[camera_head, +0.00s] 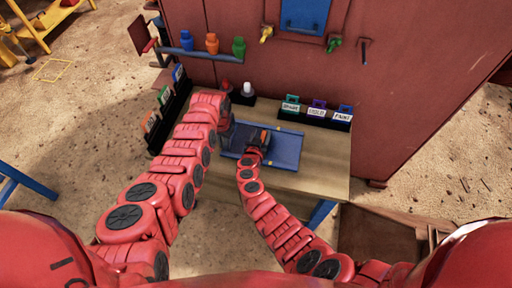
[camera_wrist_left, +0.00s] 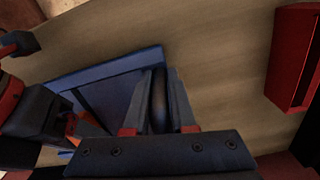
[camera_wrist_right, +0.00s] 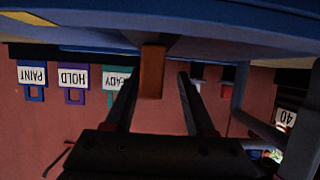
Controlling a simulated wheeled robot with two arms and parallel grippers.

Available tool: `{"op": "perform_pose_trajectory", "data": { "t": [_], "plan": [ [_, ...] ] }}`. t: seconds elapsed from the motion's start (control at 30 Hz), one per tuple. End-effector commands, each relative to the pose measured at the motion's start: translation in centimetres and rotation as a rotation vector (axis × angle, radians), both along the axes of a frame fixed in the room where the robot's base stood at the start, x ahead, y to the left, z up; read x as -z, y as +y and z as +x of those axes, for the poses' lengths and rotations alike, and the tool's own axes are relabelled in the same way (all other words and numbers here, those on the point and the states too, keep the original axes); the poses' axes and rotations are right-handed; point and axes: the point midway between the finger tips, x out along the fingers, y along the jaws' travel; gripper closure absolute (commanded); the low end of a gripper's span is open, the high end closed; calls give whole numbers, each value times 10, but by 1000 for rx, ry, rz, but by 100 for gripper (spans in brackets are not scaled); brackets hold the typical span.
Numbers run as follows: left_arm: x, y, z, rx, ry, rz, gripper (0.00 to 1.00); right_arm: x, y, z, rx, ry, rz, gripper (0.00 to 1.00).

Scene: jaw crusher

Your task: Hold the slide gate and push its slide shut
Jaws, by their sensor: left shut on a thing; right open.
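The blue slide gate (camera_head: 285,150) lies flat on the wooden table; its blue body also shows in the left wrist view (camera_wrist_left: 105,75). My left gripper (camera_head: 228,130) is at its left end, shut on a dark rounded bar (camera_wrist_left: 159,100), apparently the gate's handle. An orange tab (camera_head: 264,136) stands on the gate. In the right wrist view the orange tab (camera_wrist_right: 152,72) sits between the spread fingers of my right gripper (camera_wrist_right: 157,88), with a gap on both sides. The fingers hide part of the gate in the head view.
The wooden table (camera_head: 315,180) has bare room right of and in front of the gate. A rack of labelled tags (camera_head: 316,112) stands at the back, another (camera_head: 165,110) at the left. A red and a white item (camera_head: 247,90) stand behind the gate. A red machine wall (camera_head: 400,90) rises behind.

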Motion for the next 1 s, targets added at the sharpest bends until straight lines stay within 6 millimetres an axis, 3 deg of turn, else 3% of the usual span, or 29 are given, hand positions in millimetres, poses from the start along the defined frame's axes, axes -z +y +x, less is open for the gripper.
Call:
{"op": "perform_pose_trajectory", "data": {
  "t": [0.6,1.0],
  "plan": [
    [0,2,1,-1,-3,3,100,-32,19,-77,-6,1,4,45],
    [-1,2,1,-2,-3,4,100,-37,20,-89,-1,2,0,45]
  ]
}}
